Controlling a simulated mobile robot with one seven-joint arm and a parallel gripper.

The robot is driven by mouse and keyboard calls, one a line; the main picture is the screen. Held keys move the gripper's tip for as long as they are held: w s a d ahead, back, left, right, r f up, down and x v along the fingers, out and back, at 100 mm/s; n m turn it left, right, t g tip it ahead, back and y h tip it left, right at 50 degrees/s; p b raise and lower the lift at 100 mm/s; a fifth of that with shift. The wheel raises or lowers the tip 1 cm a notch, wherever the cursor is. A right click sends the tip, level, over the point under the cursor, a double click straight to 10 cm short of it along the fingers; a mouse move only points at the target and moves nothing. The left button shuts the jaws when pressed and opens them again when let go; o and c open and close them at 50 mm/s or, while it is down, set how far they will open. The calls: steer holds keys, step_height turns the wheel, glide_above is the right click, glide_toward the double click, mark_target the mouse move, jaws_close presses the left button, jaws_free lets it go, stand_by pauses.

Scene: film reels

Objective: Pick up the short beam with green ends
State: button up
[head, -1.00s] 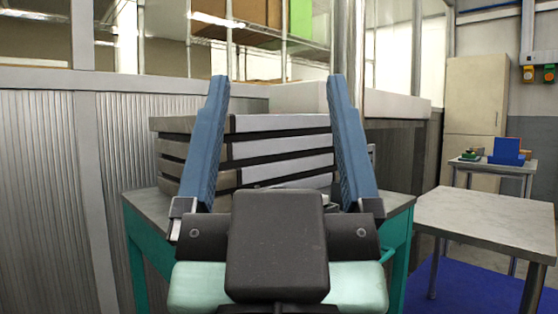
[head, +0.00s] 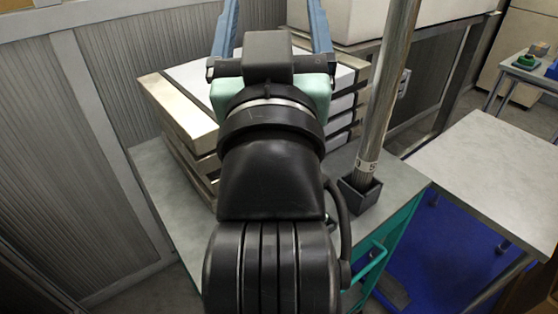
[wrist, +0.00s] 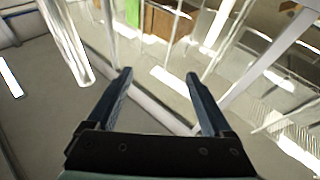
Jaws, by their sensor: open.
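I cannot make out a short beam with green ends in either current view. My gripper (head: 275,18) is at the top of the head view, above and beyond a stack of flat cases, its two blue fingers spread apart. The fingertips run out of the frame there. In the wrist view my gripper (wrist: 158,74) is open, with nothing between its fingers. That view faces shelving and a pale wall. My own arm covers the middle of the head view and hides part of the stack and the cart top.
The stack of flat cases (head: 178,112) stands on a green-framed cart (head: 376,222). A metal pole (head: 390,90) rises from a black socket (head: 360,193) at its right. A grey table (head: 490,170) stands right, and a small table behind bears a green object (head: 525,61).

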steer(key=w+a+r+n+g+p, duration=0.2)
steer(key=w+n+g+p, duration=0.3)
steer(key=p, duration=0.8)
step_height(320, 180, down, 8)
steer(key=a+n+g+p, duration=0.2)
steer(key=n+g+p, duration=0.3)
steer(key=p, duration=0.2)
steer(key=s+f+n+g+h+p, duration=0.1)
steer(key=s+f+n+g, duration=0.1)
steer(key=f+n, duration=0.3)
steer(key=s+a+f+n+g+h+p, duration=0.1)
steer(key=s+f+n+g+h, duration=0.1)
steer(key=f, duration=0.5)
steer(key=s+f+n+g+h+p, duration=0.1)
steer(key=s+f+n+g, duration=0.3)
steer(key=s+f+n, duration=0.2)
steer(key=shift+a+n+h, duration=0.2)
steer(key=shift+n+h, duration=0.2)
steer(key=shift+n, duration=0.4)
steer(key=x, duration=0.7)
steer(key=shift+s+d+f, duration=0.1)
steer(key=shift+d, duration=0.05)
steer(key=shift+d+p+x, duration=0.15)
steer(key=shift+p+x, duration=0.15)
steer(key=shift+x, duration=1)
steer(key=shift+d+p+x, duration=0.2)
steer(key=shift+p+x, duration=0.1)
steer(key=shift+x, duration=1.05)
steer(key=shift+s, duration=0.15)
